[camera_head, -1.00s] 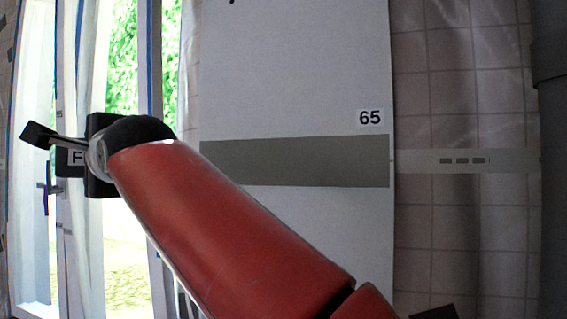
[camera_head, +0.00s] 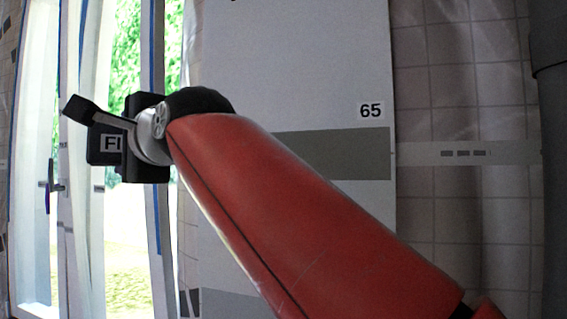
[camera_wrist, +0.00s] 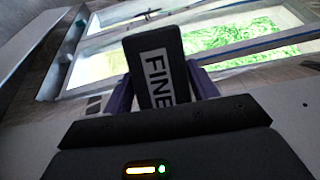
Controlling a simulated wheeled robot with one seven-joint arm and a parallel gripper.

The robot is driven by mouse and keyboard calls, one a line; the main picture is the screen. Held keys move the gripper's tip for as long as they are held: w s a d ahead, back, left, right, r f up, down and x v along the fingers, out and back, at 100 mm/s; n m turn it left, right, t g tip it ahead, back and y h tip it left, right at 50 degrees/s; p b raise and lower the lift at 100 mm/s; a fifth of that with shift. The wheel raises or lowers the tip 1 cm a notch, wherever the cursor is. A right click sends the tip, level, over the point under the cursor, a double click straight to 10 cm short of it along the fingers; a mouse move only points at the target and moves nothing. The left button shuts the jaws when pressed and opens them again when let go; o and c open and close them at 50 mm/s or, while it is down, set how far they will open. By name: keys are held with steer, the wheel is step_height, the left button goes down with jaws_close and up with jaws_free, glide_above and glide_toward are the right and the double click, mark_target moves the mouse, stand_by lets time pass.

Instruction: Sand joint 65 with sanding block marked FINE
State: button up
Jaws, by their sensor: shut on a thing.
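A dark block with a white label reading FINE (camera_wrist: 157,77) is between the fingers of my gripper (camera_wrist: 160,88) in the wrist view. My gripper is shut on it. Joint 65 is the grey band (camera_head: 345,155) across the white panel (camera_head: 300,60), below the label 65 (camera_head: 371,111). My red arm covers the left part of the band. The block is left of the panel in the picture, apart from the band.
Glazed doors with blue tape (camera_head: 70,60) stand at the left behind my gripper. Tiled wall under sheeting (camera_head: 460,80) lies right of the panel, with a pale strip (camera_head: 465,153) in line with the band. A dark grey pipe-like upright (camera_head: 553,120) stands at the right edge.

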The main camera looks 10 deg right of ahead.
steer(key=shift+s+d+b, duration=1.25)
steer(key=shift+s+d, duration=0.6)
steer(key=shift+d, duration=1.4)
steer(key=shift+w+a+p, duration=0.95)
steer(key=shift+w+a, duration=0.15)
steer(key=shift+a, duration=0.6)
steer(key=shift+w+a+p, duration=1)
steer(key=shift+w+a, duration=0.1)
steer(key=shift+a, duration=0.55)
steer(key=shift+w+a+p, duration=0.95)
steer(key=shift+w+a, duration=0.15)
steer(key=shift+a, duration=0.6)
steer(key=s+a, duration=0.3)
steer(key=s, duration=0.3)
steer(key=shift+a, duration=0.3)
steer(key=shift+d, duration=0.1)
